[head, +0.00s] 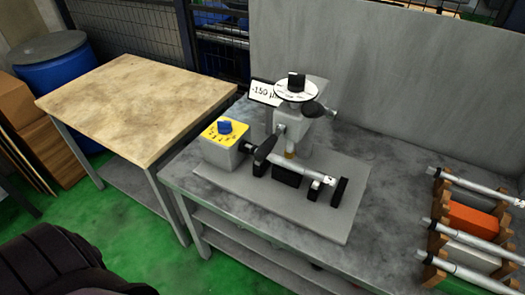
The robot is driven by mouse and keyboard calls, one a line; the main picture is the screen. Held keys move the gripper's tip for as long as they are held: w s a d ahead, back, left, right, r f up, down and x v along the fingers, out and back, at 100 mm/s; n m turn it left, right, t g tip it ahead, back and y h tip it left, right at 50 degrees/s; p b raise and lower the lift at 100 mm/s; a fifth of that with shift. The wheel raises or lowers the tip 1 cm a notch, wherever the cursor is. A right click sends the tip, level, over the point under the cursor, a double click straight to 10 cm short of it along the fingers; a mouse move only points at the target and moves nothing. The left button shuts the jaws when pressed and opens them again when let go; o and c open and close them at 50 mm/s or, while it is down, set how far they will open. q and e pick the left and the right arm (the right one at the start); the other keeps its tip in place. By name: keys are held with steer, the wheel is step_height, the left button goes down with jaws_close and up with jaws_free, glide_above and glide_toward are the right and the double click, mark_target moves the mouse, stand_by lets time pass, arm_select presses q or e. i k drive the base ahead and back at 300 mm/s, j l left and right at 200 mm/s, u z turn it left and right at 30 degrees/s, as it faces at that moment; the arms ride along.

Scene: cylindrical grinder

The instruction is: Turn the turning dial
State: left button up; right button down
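The grinder (320,204) stands on a grey metal table. A box at its left end has a yellow face with a blue knob (225,127) and small black marks. A white round dial (295,91) with a black knob on top sits on the upright head. I cannot tell which of the two the task calls the turning dial. A sign (264,93) reading about "-150" with a partly hidden unit stands beside the white dial. A shiny shaft (285,168) lies in the grinder. Neither of my grippers is in view.
A wooden-topped table (140,100) with a bare top stands at the left. A rack (437,240) with several metal shafts and an orange block (472,220) is at the right. A grey panel (400,70) rises behind the grinder. A blue barrel (62,80) stands at the back left.

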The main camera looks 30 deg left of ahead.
mark_target(224, 127)
steer(key=u, duration=0.9)
steer(key=i+j, duration=0.15)
steer(key=j, duration=0.25)
steer(key=i+j+z, duration=0.15)
steer(key=j, duration=0.2)
